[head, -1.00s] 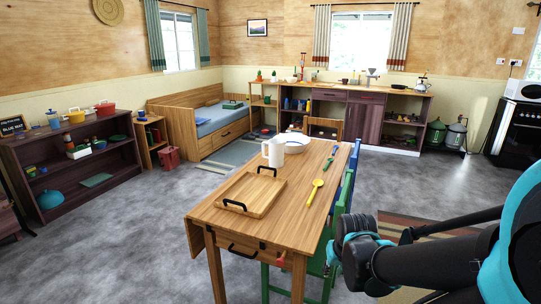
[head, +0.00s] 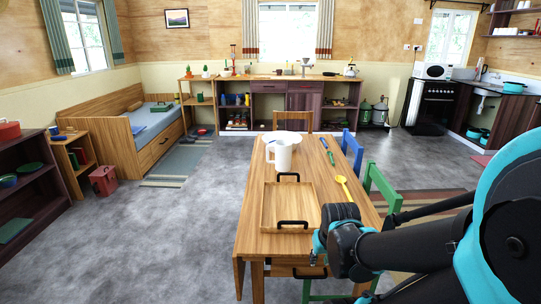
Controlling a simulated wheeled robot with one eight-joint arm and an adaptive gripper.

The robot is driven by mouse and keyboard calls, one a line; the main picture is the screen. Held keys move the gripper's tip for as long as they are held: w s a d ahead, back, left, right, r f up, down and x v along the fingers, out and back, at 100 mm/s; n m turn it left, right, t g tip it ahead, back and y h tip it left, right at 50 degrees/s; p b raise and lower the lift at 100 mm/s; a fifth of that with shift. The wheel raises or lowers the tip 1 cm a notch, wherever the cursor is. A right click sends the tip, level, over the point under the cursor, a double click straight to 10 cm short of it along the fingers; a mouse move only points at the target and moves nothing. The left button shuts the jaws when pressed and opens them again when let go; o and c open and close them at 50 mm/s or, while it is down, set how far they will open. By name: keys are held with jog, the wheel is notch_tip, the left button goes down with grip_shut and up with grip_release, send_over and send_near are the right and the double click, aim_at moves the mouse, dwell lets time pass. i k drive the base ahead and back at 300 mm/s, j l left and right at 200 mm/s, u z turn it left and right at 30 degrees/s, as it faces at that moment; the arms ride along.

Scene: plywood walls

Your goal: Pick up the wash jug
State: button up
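The wash jug (head: 281,156), white with a handle on its left side, stands upright on the wooden table (head: 254,226). It stands in front of a white bowl (head: 296,138) and partly hides it. My gripper (head: 318,252) is low at the table's near edge, in front of the tray and well short of the jug. My arm hides most of the gripper, so its fingers are not clear. Nothing is seen held.
A wooden tray (head: 267,210) with black handles lies between my arm and the jug. A yellow spoon (head: 343,186) and a green-handled utensil (head: 331,158) lie right of it. Green (head: 383,188) and blue (head: 352,152) chairs line the right side. Floor left of the table is clear.

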aim_at(283, 148)
jog(key=i+j+z, duration=0.25)
jog(key=j, duration=0.6)
jog(key=i+j+z, duration=0.2)
jog(key=j, duration=0.65)
jog(key=j+z, duration=0.25)
jog(key=j, duration=0.65)
jog(key=i+j, duration=0.15)
jog(key=j, duration=0.2)
jog(key=i+j, duration=0.2)
jog(key=j, duration=0.15)
jog(key=i+j+z, duration=0.1)
jog(key=j, duration=0.2)
jog(key=i+j, duration=0.2)
jog(key=j, duration=0.15)
